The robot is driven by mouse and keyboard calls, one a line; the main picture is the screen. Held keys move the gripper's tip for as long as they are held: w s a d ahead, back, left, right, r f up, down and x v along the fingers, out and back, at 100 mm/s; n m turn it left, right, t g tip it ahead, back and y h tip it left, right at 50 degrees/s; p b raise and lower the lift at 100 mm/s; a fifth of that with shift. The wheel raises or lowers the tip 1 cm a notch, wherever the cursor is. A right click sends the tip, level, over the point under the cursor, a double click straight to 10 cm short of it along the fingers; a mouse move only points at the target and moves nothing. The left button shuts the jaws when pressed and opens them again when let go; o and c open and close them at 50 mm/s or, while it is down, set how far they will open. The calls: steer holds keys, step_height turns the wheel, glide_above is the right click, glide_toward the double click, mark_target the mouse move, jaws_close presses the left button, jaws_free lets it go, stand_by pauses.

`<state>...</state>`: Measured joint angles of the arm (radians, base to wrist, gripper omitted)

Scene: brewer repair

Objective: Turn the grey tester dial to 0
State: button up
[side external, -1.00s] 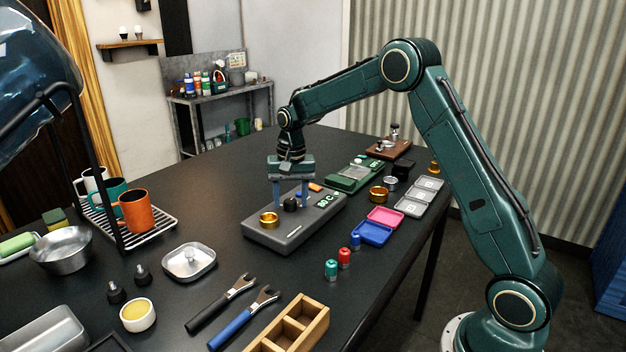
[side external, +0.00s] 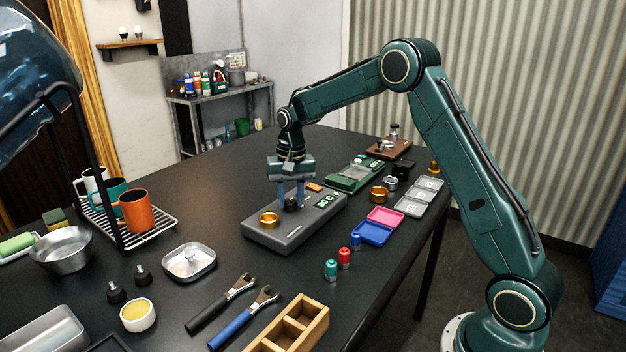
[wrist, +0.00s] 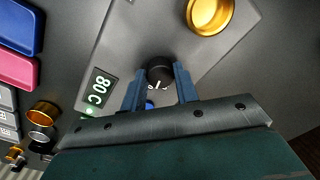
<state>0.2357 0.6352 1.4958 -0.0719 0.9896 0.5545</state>
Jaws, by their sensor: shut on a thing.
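The grey tester (side external: 290,230) lies on the black table under my gripper. Its dark dial (wrist: 158,72) shows in the wrist view, with white marks partly seen near it; the number it points to cannot be read. The dial (side external: 291,204) is mostly behind the fingers in the side view. My gripper (wrist: 160,88) points down with its blue fingers on both sides of the dial, shut on it. It also shows in the side view (side external: 290,203). The tester's display (wrist: 98,88) reads "80 C", with a green light beside it.
A brass cup (side external: 269,219) sits on the tester beside the dial. A green device (side external: 352,178) stands behind it. Pink (side external: 385,216) and blue (side external: 372,233) trays lie to the right.

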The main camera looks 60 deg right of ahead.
steer(key=n, duration=0.3)
steer(key=shift+n, duration=0.3)
steer(key=n, duration=0.3)
steer(key=shift+w+n, duration=0.1)
steer(key=shift+n, duration=0.3)
steer(key=n, duration=0.4)
steer(key=shift+n+g, duration=0.3)
steer(key=shift+n, duration=1.5)
steer(key=o, duration=1)
steer(key=shift+r, duration=0.1)
